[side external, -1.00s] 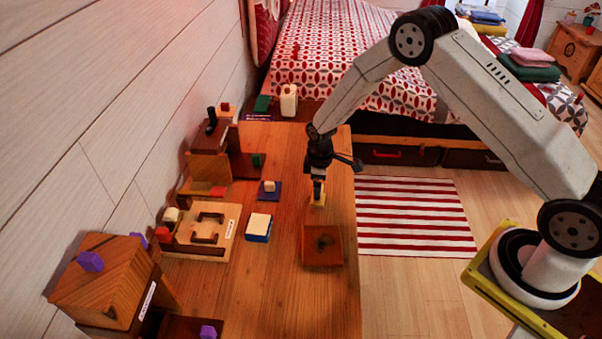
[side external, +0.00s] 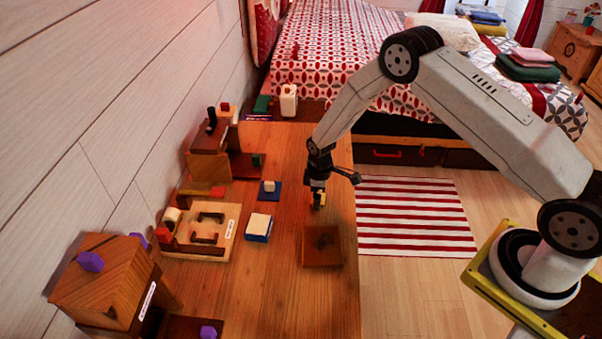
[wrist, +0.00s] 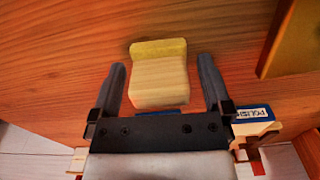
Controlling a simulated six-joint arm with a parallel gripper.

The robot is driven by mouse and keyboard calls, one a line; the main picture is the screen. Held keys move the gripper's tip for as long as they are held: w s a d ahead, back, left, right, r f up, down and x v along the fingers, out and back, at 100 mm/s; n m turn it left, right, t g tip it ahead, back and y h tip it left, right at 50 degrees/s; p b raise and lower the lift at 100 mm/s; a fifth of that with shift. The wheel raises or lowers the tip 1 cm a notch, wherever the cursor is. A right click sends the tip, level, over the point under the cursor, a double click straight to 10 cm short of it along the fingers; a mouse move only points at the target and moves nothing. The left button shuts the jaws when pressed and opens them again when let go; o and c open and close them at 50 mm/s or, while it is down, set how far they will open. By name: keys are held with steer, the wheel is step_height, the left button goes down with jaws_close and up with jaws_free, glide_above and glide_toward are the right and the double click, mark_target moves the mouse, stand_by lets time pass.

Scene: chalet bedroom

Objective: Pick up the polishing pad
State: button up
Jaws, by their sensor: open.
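A light wooden block with a yellow layer along one edge (wrist: 160,82) is on the brown table, between the fingers of my gripper (wrist: 161,66) in the wrist view. My gripper is open, with a gap on each side of the block. No label shows on it, so I cannot tell for certain that it is the polishing pad. In the side view my gripper (side external: 318,203) is low over the table, with a bit of the block's yellow showing beside the dark fingers. A cream-topped blue block (side external: 258,226) lies to its left; a partly hidden "POLISH" label (wrist: 253,114) shows lower right in the wrist view.
A square wooden block (side external: 322,246) sits just nearer the camera than my gripper. A small blue pad with a cream knob (side external: 269,188) lies to the left. A wooden tray (side external: 218,240) and stands line the wall. The table's right edge is close by.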

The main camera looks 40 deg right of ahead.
steer(key=c, duration=1.2)
steer(key=shift+o, duration=0.2)
steer(key=shift+r, duration=0.1)
steer(key=shift+r, duration=0.8)
steer(key=s+r, duration=1.1)
steer(key=s, duration=0.3)
steer(key=shift+a+r, duration=0.1)
